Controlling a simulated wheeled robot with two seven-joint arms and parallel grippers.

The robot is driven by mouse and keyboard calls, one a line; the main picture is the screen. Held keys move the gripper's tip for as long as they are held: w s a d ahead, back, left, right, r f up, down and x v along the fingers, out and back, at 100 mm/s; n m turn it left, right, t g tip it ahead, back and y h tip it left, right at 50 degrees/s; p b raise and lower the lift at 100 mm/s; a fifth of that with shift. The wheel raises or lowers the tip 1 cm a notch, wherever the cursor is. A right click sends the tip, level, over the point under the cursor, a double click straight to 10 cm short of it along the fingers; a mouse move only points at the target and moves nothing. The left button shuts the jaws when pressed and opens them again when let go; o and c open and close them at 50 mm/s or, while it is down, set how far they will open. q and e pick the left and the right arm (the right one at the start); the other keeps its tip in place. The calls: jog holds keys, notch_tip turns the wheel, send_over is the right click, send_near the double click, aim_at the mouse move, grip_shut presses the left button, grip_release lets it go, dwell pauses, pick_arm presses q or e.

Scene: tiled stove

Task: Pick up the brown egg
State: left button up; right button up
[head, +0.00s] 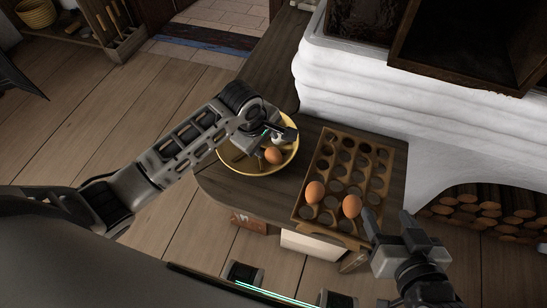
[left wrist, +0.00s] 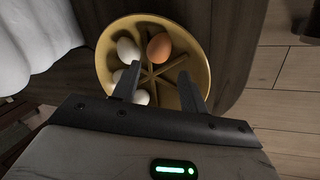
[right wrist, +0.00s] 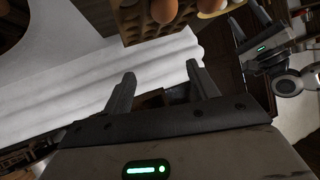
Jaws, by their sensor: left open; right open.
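A yellow divided bowl (head: 226,160) stands on the dark wooden counter. A brown egg (head: 273,156) lies in it; in the left wrist view this egg (left wrist: 159,47) is beside a white egg (left wrist: 128,50). More white eggs (left wrist: 140,97) are partly hidden by a finger. My left gripper (head: 272,143) is open above the bowl, its fingers (left wrist: 158,72) pointing down into it and holding nothing. Two more brown eggs (head: 315,191) (head: 351,206) sit in a wooden egg tray (head: 327,146). My right gripper (head: 388,218) is open and empty, near the tray's front right corner.
The white stove wall (head: 350,75) rises behind the tray. Stacked firewood (head: 480,213) fills a recess at the right. The counter's left edge drops to the plank floor (head: 130,90). A shelf with a basket (head: 36,13) stands far left.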

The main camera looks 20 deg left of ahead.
aim_at(273, 153)
pick_arm(q)
jog(key=b+x, duration=0.1)
jog(key=x, duration=0.2)
jog(key=shift+w+f, duration=0.15)
jog(key=shift+f, duration=0.2)
jog(key=b+x, duration=0.2)
jog(key=x, duration=0.2)
jog(key=shift+w+d+f, duration=0.1)
jog(key=shift+d+f, duration=0.15)
jog(key=shift+f, duration=0.1)
pick_arm(e)
jog(key=shift+g, duration=0.5)
jog(key=f, duration=0.2)
jog(key=a+f, duration=0.1)
jog(key=f, duration=0.2)
jog(key=shift+a, duration=0.1)
pick_arm(q)
jog(key=c, duration=0.3)
pick_arm(e)
jog(key=shift+w+r, duration=0.1)
pick_arm(q)
jog(key=shift+r, duration=0.15)
pick_arm(e)
jog(key=shift+r, duration=0.1)
